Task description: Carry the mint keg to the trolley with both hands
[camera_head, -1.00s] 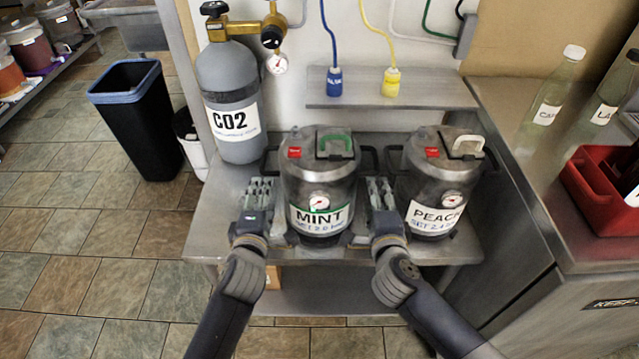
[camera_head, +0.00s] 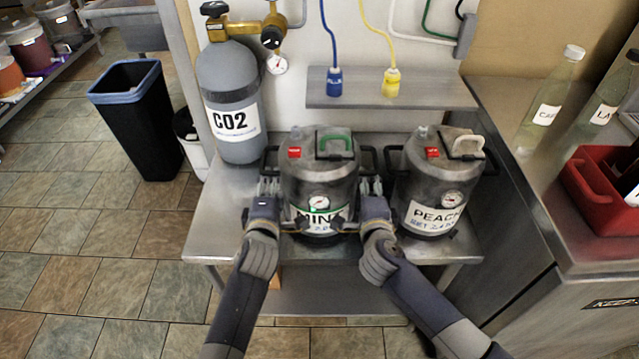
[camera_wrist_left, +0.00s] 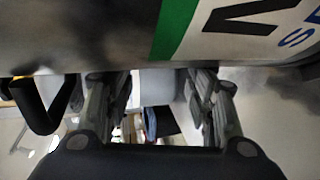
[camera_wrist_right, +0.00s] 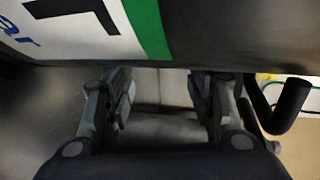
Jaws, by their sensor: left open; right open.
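The mint keg (camera_head: 318,175) is a grey steel keg with a green lid handle, a gauge and a MINT label. It stands upright on the steel table (camera_head: 215,225), with a black handle on each side. My left gripper (camera_head: 268,187) is open beside the keg's left side, below that handle. My right gripper (camera_head: 371,187) is open at its right side, likewise below the handle. The keg wall fills the top of the left wrist view (camera_wrist_left: 90,35) and the right wrist view (camera_wrist_right: 220,30). Each wrist view shows spread, empty fingers and a black handle off to one side. I see no trolley.
The PEACH keg (camera_head: 437,185) stands close to my right gripper. A grey CO2 cylinder (camera_head: 228,80) stands at the table's back left. A wall shelf (camera_head: 430,95) is behind. A black bin (camera_head: 135,115) stands on the left floor, and a steel counter (camera_head: 530,190) is at the right.

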